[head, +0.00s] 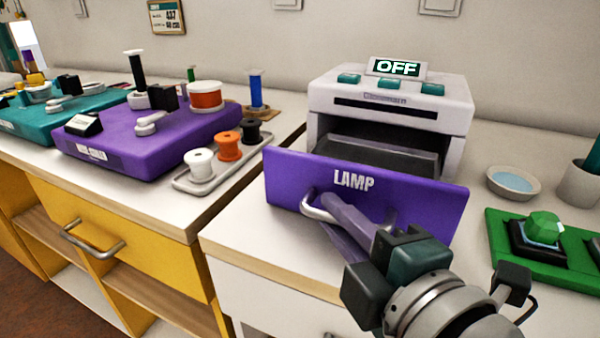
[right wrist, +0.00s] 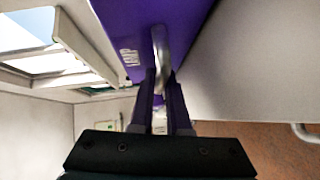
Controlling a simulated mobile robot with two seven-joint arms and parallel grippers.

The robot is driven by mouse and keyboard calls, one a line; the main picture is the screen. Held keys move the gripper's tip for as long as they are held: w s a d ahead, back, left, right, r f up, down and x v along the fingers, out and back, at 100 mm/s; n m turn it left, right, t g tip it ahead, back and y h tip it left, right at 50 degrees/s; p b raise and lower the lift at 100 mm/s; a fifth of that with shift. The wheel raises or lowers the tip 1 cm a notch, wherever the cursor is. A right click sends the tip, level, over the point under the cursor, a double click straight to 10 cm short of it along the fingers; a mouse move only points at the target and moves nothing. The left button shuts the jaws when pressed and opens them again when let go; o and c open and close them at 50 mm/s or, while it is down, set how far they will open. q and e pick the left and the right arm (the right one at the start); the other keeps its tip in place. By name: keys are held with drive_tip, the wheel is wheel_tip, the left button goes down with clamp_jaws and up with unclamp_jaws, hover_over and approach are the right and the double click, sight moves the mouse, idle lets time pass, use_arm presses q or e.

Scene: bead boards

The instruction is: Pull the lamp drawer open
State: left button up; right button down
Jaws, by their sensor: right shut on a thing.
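The lamp drawer has a purple front (head: 420,195) marked LAMP and stands out from the white lamp unit (head: 455,110). Its grey tray shows behind the front, inside the unit's dark opening. A display on top reads OFF. My right gripper (head: 335,212) is shut on the curved metal handle (head: 316,212) of the drawer. In the right wrist view the fingers (right wrist: 160,90) close around the handle bar (right wrist: 160,45), beside the purple front (right wrist: 130,30). The fingers and wrist hide part of the handle and the lower right of the front. My left gripper is not in view.
Right of the unit are a shallow dish (head: 513,183) and a green board (head: 497,228) with a green gem-like piece. At left, a tray (head: 183,183) holds several spools beside a purple board (head: 110,165). A yellow drawer (head: 170,255) is below.

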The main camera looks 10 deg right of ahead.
drive_tip(key=c, duration=1.2)
unclamp_jaws()
drive_tip(key=shift+o, duration=0.2)
drive_tip(key=v, duration=1)
drive_tip(key=shift+b, duration=0.4)
drive_tip(key=shift+w, duration=0.1)
